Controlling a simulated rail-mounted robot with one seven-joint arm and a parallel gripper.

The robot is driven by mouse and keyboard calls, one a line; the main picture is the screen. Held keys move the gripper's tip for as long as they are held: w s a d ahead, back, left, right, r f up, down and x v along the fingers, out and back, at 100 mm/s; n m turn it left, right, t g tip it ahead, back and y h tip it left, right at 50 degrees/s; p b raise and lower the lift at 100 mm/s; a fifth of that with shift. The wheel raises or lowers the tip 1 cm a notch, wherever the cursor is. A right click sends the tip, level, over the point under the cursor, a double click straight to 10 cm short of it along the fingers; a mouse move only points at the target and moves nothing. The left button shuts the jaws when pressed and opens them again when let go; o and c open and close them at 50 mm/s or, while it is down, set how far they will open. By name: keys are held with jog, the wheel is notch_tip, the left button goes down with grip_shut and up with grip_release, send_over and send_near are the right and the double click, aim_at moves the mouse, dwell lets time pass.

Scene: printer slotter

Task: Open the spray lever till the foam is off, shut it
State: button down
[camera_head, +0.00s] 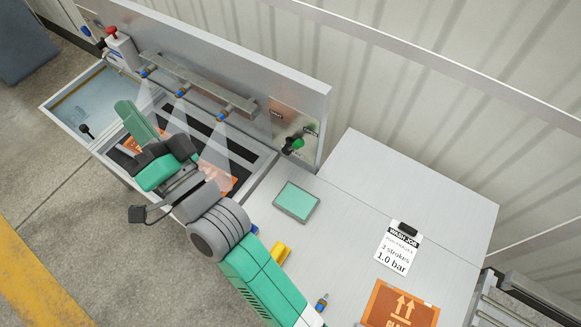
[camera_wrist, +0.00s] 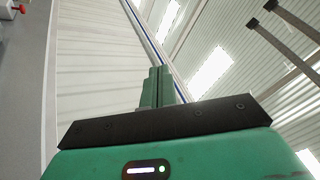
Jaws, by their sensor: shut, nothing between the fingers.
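The spray lever with a green handle (camera_head: 294,143) is on the metal panel at the right end of the wash station. Pale spray cones fan down from three nozzles (camera_head: 182,91) into the wash tray (camera_head: 262,165). An orange printed screen (camera_head: 218,178) lies in the tray, partly hidden by my arm; I cannot make out foam on it. My gripper (camera_head: 127,106) is over the tray, well left of the lever and apart from it. In the wrist view its green fingers (camera_wrist: 157,84) are shut and empty, with wall and ceiling behind.
A white box with a red knob (camera_head: 112,33) stands at the far left. A green pad (camera_head: 297,201), a yellow item (camera_head: 281,254), a "wash job" sheet reading 3 strokes, 1.0 bar (camera_head: 396,252) and an orange arrow-marked panel (camera_head: 399,304) lie on the grey bench (camera_head: 345,235).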

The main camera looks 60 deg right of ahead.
jog(key=s+d+f+m+g+h+b, duration=0.25)
jog(key=d+f+m, duration=0.2)
jog(key=f, duration=0.45)
jog(key=s+d+f+m+g+h+b, duration=0.1)
jog(key=s+d+f+m+g+h, duration=0.25)
jog(key=f, duration=0.65)
jog(key=s+d+f+m+h+b, duration=0.2)
jog(key=d+f+m, duration=0.3)
jog(key=f, duration=0.4)
jog(key=s+d+f+m+g+h+b, duration=0.1)
jog(key=s+d+f+m+g, duration=0.1)
jog(key=s+f, duration=0.2)
jog(key=s+d+f+m+g+h+b, duration=0.1)
jog(key=s+d+f+m+g, duration=0.1)
jog(key=s+f, duration=0.3)
jog(key=s+d+f+m+g+h+b, duration=0.1)
jog(key=s+d+f+m+g, duration=0.1)
jog(key=s+f, duration=0.3)
jog(key=shift+d+f+m+g+h, duration=0.15)
jog(key=shift+f+m+g, duration=0.25)
jog(key=shift+f, duration=0.65)
jog(key=shift+d+f+m+g+h, duration=0.1)
jog(key=shift+f+m+g+h, duration=0.25)
jog(key=shift+f, duration=0.65)
jog(key=shift+w, duration=0.1)
